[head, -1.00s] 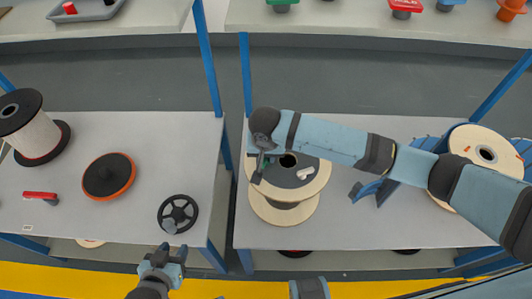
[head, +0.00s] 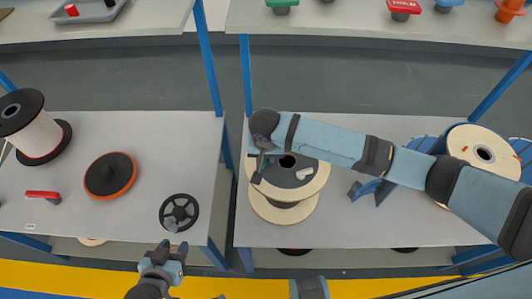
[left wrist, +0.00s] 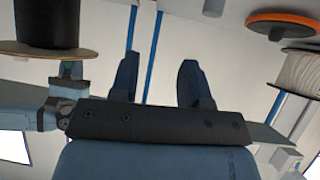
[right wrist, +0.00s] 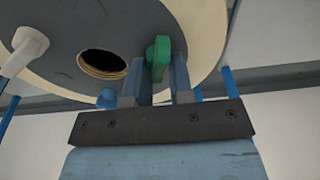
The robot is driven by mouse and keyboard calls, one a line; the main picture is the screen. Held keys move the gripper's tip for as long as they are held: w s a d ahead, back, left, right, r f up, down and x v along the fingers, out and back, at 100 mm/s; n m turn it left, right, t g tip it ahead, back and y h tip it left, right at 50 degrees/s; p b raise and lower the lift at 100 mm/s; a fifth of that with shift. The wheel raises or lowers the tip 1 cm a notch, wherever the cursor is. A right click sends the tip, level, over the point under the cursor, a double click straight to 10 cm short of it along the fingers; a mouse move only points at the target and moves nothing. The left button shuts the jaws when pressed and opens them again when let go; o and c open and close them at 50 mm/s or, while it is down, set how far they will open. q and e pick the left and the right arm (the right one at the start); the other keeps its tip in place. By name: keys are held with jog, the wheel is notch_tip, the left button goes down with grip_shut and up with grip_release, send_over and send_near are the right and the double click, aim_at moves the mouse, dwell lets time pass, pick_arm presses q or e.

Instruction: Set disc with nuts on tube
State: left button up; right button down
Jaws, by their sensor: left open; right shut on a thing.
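A wooden reel (head: 317,178) stands on the right table with a dark grey disc (head: 306,177) on its face. The disc has a round centre hole and carries a white knob (right wrist: 25,48), a green knob (right wrist: 158,55) and a small blue one (right wrist: 108,98). My right gripper (head: 262,165) reaches in from the right and is shut on the green knob, at the disc's near-left side in the head view. My left gripper (head: 168,251) is open and empty, low in front of the left table; its spread fingers show in the left wrist view (left wrist: 160,85).
The left table (head: 80,215) holds a black disc with orange rim (head: 110,175), a black spoked wheel (head: 178,213), a red-handled tool (head: 42,196) and a spool (head: 30,125). Another wooden reel (head: 470,142) sits at the right. A gap separates the two tables.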

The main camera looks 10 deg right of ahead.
jog(key=shift+f, duration=0.35)
jog(key=c, duration=1.3)
grip_release()
